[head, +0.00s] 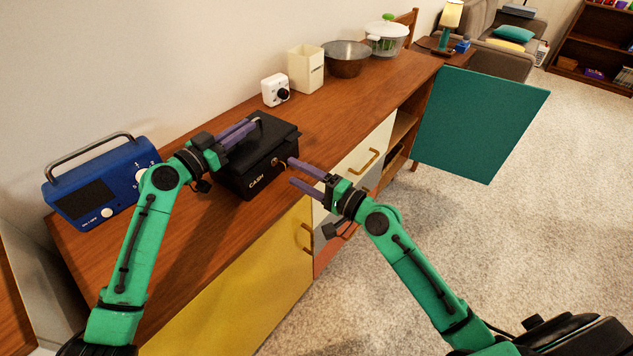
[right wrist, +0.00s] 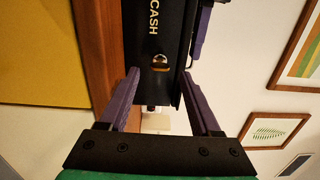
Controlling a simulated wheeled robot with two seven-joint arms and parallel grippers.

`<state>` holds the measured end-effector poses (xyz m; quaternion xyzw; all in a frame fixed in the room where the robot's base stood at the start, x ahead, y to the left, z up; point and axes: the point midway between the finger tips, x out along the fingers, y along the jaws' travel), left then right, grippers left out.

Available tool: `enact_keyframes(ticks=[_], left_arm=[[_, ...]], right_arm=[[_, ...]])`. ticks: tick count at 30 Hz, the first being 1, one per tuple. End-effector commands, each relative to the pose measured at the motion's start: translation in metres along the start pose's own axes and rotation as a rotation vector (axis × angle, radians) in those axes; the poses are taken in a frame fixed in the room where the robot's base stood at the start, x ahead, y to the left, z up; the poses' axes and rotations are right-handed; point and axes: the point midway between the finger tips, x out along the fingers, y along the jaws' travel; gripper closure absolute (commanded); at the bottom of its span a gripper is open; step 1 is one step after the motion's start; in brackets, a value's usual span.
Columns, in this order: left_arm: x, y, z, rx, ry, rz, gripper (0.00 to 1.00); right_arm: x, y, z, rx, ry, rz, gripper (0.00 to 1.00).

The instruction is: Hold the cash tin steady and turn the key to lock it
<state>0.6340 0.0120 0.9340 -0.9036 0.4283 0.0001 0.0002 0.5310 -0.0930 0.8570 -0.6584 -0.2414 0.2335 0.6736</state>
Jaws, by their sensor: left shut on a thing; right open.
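The black cash tin (head: 250,180) stands on the wooden sideboard, its front with the word CASH facing the room. Its front also shows in the right wrist view (right wrist: 158,90). A small brass key (head: 276,161) sits at the lock on that front; it shows between my right fingers in the right wrist view (right wrist: 160,62). Whether it is turned is too small to tell. My left gripper (head: 250,127) is shut on the tin's top handle (head: 259,121), partly hidden by the fingers. My right gripper (head: 292,171) is open in front of the key, not gripping it.
A blue radio (head: 95,185) stands left of the tin on the sideboard (head: 335,110). Behind are a white dial device (head: 275,90), a cream canister (head: 306,69), a metal bowl (head: 347,58) and a salad spinner (head: 388,38). A teal door (head: 480,120) juts out at right.

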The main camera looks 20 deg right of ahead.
Motion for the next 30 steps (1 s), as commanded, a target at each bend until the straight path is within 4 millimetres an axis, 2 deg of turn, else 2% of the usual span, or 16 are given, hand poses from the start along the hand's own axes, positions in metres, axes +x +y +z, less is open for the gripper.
enact_keyframes(ticks=[6, 9, 13, 20, 21, 23, 30], left_arm=[[0.000, -0.001, 0.001, 0.000, -0.001, -0.002, 1.00], [0.000, -0.001, 0.001, 0.000, -0.001, -0.001, 1.00], [0.000, 0.000, 0.001, 0.000, -0.001, -0.001, 1.00], [0.000, 0.000, 0.001, 0.000, -0.001, -0.001, 1.00], [0.000, 0.000, 0.001, 0.000, -0.001, -0.001, 0.75], [0.000, 0.000, 0.001, 0.000, -0.001, -0.001, 0.55], [0.000, 0.000, 0.000, 0.000, 0.000, 0.000, 0.55]], right_arm=[[-0.061, 0.003, 0.000, 0.001, 0.001, 0.008, 0.36], [-0.081, 0.002, 0.000, 0.003, 0.002, 0.004, 0.36], [-0.093, 0.001, 0.000, 0.000, 0.001, 0.002, 0.36], [-0.094, 0.000, 0.000, -0.001, 0.000, 0.000, 0.36], [-0.094, 0.000, 0.000, -0.001, 0.000, 0.000, 0.36], [-0.094, 0.000, 0.000, -0.001, 0.000, 0.001, 0.36], [-0.094, 0.000, 0.000, -0.001, 0.001, 0.001, 0.36]])
